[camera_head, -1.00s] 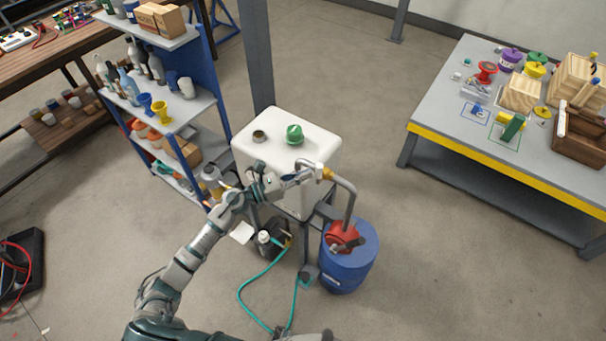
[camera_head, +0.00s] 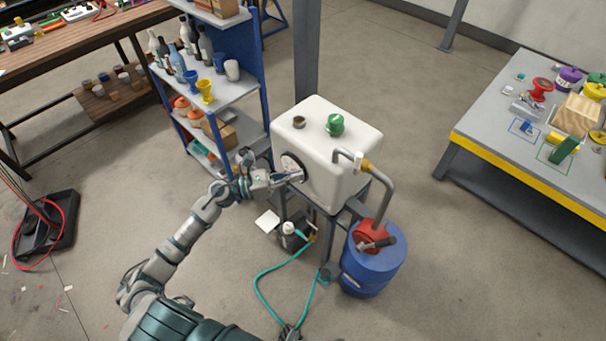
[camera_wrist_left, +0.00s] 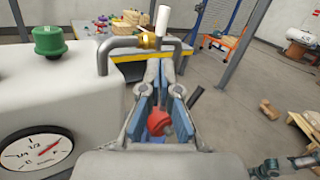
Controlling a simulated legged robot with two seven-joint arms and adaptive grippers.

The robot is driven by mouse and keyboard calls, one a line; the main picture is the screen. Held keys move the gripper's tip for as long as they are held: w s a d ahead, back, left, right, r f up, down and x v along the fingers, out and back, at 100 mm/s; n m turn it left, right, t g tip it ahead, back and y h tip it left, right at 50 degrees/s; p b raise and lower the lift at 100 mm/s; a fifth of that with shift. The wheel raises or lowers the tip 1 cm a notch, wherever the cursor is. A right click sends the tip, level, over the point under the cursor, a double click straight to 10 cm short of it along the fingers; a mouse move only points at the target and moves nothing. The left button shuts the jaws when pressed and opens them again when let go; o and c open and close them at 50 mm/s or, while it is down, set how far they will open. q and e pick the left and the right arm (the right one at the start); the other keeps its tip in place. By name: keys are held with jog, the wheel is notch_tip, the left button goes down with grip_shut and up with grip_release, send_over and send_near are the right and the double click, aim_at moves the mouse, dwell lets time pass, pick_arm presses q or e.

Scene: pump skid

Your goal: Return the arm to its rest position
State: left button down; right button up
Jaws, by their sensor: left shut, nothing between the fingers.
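My left arm reaches up from the bottom left in the head view. Its gripper (camera_head: 297,177) is shut and empty, just in front of the white tank's left side (camera_head: 338,160), by the round gauge (camera_head: 290,166). In the left wrist view the gripper fingers (camera_wrist_left: 166,68) point toward the bent pipe (camera_wrist_left: 125,43), and the gauge (camera_wrist_left: 38,149) is at the lower left. A dark piece at the bottom edge of the head view may be my right gripper; its jaws cannot be made out.
The blue drum (camera_head: 372,272) with a red fitting (camera_head: 369,237) stands right of the tank. A blue shelf (camera_head: 238,62) stands behind left. A green hose (camera_head: 262,287) lies on the floor. A grey table (camera_head: 490,115) is at the right.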

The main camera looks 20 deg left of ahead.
pick_arm(q)
jog(key=w+a+f+n+t+y, duration=0.2)
jog(key=a+f+n+t+y, duration=0.15)
jog(key=f+n, duration=0.45)
jog(key=w+a+f+n+t+y, duration=0.2)
jog(key=a+f+n+y, duration=0.2)
jog(key=f+n, duration=0.45)
jog(key=s+a+f+n+g+y, duration=0.1)
jog(key=s+a+f+n+y, duration=0.15)
jog(key=f+n, duration=0.55)
jog(key=s+a+f+n+g+y, duration=0.1)
jog(key=s+f+n+g+y, duration=0.2)
jog(key=f, duration=0.9)
jog(key=s+d+f+n+g+y, duration=0.25)
jog(key=s+f+n, duration=0.25)
jog(key=s+f, duration=0.45)
jog(key=s+d+f+n+g+y, duration=0.1)
jog(key=s+f+n+g, duration=0.3)
jog(key=s+f, duration=0.6)
jog(key=s+d+f+n+g, duration=0.2)
jog(key=s+d+f+n, duration=0.1)
jog(key=s, duration=0.7)
jog(key=s+d+f+n+g+h, duration=0.1)
jog(key=s+d+f+n+g, duration=0.2)
jog(key=s, duration=0.7)
notch_tip(320, 180, down, 4)
jog(key=shift+d+f, duration=0.1)
jog(key=shift+d, duration=0.95)
